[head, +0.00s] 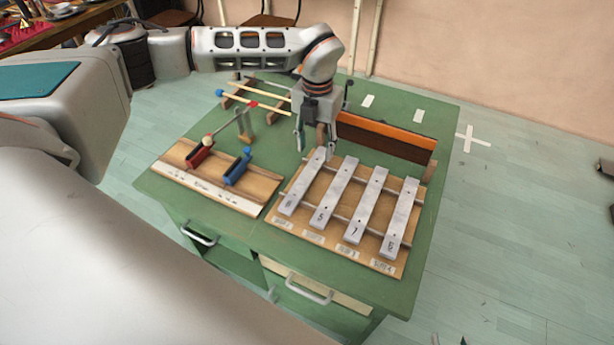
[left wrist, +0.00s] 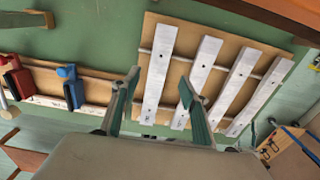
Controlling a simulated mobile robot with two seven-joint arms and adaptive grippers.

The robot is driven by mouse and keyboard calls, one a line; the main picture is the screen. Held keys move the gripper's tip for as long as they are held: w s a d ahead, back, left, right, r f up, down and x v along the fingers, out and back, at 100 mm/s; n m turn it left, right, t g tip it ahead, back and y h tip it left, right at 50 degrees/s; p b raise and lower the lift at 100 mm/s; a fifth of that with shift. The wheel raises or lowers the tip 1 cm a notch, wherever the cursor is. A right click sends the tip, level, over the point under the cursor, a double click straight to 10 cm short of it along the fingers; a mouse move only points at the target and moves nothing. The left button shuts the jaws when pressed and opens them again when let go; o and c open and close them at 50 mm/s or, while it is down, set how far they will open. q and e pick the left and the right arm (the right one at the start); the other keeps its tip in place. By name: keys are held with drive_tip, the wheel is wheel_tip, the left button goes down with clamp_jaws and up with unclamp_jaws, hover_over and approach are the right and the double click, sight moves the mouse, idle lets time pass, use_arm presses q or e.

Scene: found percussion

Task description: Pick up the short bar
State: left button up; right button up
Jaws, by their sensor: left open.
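Several pale metal bars lie on a wooden board (head: 304,219), numbered at their near ends. The leftmost bar (head: 304,182) also shows in the left wrist view (left wrist: 158,70). The other bars are the second (head: 333,191), the third (head: 366,205) and the rightmost (head: 401,217). They look close in length, and I cannot tell for sure which is the short bar. My left gripper (head: 315,147) is open, pointing down at the far end of the leftmost bar. In the left wrist view its fingers (left wrist: 158,84) appear on either side of that bar. My right gripper is not in view.
A wooden rack with a red block (head: 199,153) and a blue block (head: 237,170) stands left of the bars. Mallets with a blue (head: 219,93) and a red head (head: 253,104) lie behind it. An orange-edged trough (head: 385,138) stands behind the bars. The green table's (head: 427,235) right edge is clear.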

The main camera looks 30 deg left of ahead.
sight(314, 165)
use_arm(q)
drive_tip(key=shift+a+f, duration=0.15)
drive_tip(key=shift+f, duration=2.65)
clamp_jaws()
